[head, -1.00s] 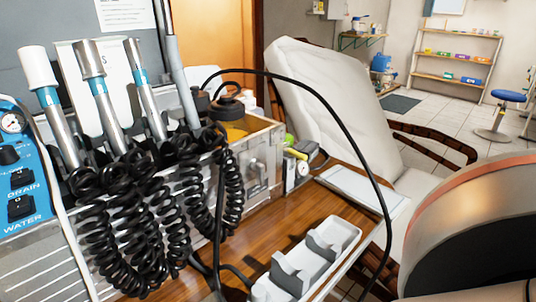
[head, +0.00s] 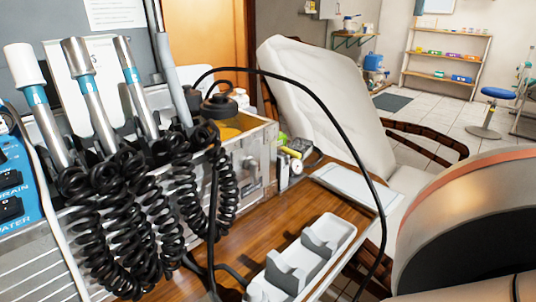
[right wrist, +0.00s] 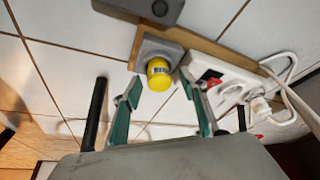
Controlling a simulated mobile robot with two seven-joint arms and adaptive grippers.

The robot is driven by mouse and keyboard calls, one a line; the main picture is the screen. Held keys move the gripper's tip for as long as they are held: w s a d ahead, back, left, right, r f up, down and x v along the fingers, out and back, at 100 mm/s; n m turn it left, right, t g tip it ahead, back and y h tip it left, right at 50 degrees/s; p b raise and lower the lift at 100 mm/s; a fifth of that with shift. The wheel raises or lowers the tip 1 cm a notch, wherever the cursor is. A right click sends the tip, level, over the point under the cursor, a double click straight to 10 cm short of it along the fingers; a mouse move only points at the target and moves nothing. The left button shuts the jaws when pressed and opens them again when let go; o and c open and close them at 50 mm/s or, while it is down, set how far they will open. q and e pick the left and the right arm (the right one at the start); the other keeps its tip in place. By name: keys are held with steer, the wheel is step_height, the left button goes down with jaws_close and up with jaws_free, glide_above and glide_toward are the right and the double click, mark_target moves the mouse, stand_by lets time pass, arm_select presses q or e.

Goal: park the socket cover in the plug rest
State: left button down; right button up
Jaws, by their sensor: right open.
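The yellow round socket cover (right wrist: 159,78) shows in the right wrist view, seated on a grey square socket (right wrist: 163,52) on a wooden strip. My right gripper (right wrist: 160,88) is open, its two teal fingers apart on either side of the cover, seemingly short of it; no contact is visible. In the head view, a white rest with raised dividers (head: 306,262), perhaps the plug rest, lies on the wooden worktop and looks empty. My left gripper is not in view.
A white power strip with a red switch (right wrist: 218,82) and white cables sits right of the socket. A grey box (right wrist: 155,10) is above. Several coiled black hoses (head: 125,220) hang over the worktop (head: 262,222); a black cable (head: 345,145) arches across it.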

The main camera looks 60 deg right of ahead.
steer(key=v, duration=1.2)
steer(key=shift+w, duration=0.1)
